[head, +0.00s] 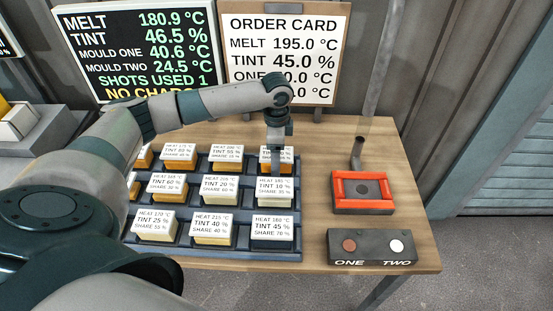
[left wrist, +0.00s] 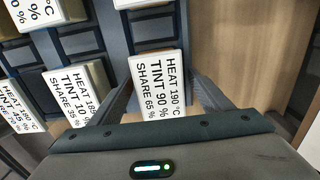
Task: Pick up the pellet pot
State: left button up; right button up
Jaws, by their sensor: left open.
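Several pellet pots with white label tops stand in a dark rack (head: 225,254) on the wooden table. My left gripper (head: 276,160) is over the back right pot (head: 287,157), partly hiding it in the head view. In the left wrist view this pot (left wrist: 157,88) reads HEAT 190 °C, TINT 90 %, SHARE 65 %. There, the open left gripper (left wrist: 163,84) has one finger on each side of the pot. I cannot tell whether the fingers touch it. My right gripper is not in view.
Neighbouring pots, including one reading TINT 10 % (head: 274,189), stand close by. Right of the rack are a red-framed block (head: 362,191) and a button box (head: 372,248) marked ONE and TWO. A readout screen (head: 140,45) and an order card (head: 284,50) stand behind.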

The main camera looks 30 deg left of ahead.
pick_arm(q)
jog(key=shift+f, duration=0.15)
jog(key=c, duration=1.2)
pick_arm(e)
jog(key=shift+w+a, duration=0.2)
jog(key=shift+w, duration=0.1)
